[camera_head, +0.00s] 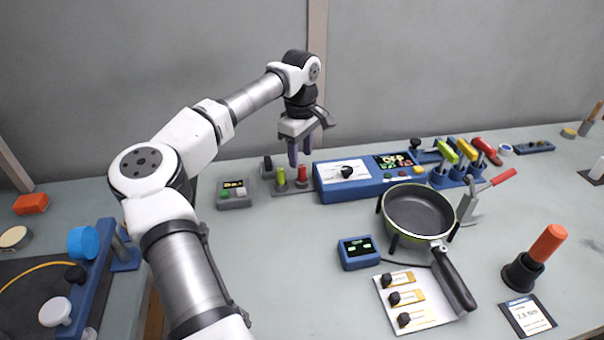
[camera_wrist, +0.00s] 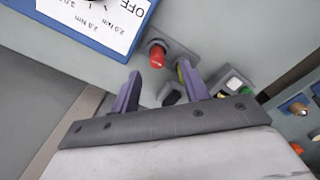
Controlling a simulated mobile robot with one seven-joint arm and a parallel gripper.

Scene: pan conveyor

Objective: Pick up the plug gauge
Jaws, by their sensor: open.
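A small grey holder (camera_head: 290,187) stands on the bench below my gripper (camera_head: 299,156). It carries an upright green piece (camera_head: 281,176) and an upright red piece (camera_head: 302,173); these look like the plug gauge handles, but I cannot tell which one is meant. In the wrist view the red piece (camera_wrist: 157,56) lies beyond the gap between my fingers, and the green piece (camera_wrist: 181,73) is near the right fingertip, partly hidden by it. My gripper (camera_wrist: 160,70) is open, empty and pointing down above the holder.
A blue control box (camera_head: 350,180) stands close right of the holder, and a grey button box (camera_head: 233,194) close left. A green pan (camera_head: 419,212) sits farther right, with a blue display box (camera_head: 358,252) before it. Bench around (camera_head: 280,270) is clear.

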